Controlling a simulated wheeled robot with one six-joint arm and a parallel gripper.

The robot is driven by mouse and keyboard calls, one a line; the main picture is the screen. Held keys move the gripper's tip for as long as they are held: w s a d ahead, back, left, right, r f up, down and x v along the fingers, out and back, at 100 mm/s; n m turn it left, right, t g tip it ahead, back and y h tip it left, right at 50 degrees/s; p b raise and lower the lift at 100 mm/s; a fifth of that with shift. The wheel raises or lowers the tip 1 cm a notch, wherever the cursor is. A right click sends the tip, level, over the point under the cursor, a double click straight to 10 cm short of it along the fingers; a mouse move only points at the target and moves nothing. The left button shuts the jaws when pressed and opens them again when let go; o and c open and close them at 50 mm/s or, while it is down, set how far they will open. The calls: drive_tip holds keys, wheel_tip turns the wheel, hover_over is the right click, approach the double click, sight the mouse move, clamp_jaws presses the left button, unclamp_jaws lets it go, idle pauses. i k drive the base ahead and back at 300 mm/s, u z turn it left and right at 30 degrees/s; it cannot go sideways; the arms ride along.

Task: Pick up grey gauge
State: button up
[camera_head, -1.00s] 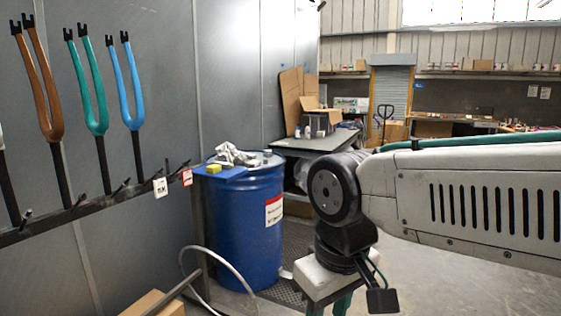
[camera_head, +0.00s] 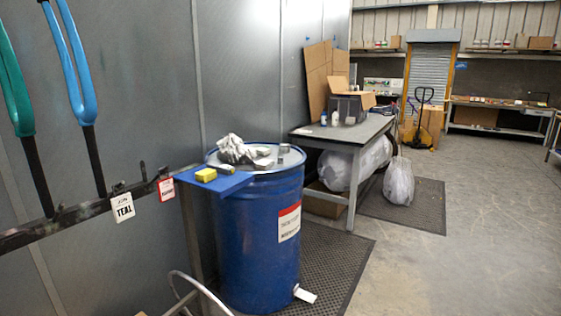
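Several small things lie on top of a blue drum (camera_head: 252,235). Among them are a small upright grey piece (camera_head: 284,150) near the right of the lid and a flat grey piece (camera_head: 263,163) just left of it. I cannot tell which of these is the grey gauge. A crumpled grey-white cloth (camera_head: 234,150) lies behind and to the left, close to the flat piece. My gripper is not in view.
A grey table (camera_head: 340,134) stands behind. The floor at right is clear.

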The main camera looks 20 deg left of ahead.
sight(220, 167)
drive_tip(key=z, duration=0.1)
drive_tip(key=i, duration=2.1)
drive_tip(key=u, duration=1.45)
drive_tip(key=i, duration=0.65)
drive_tip(key=u, duration=0.8)
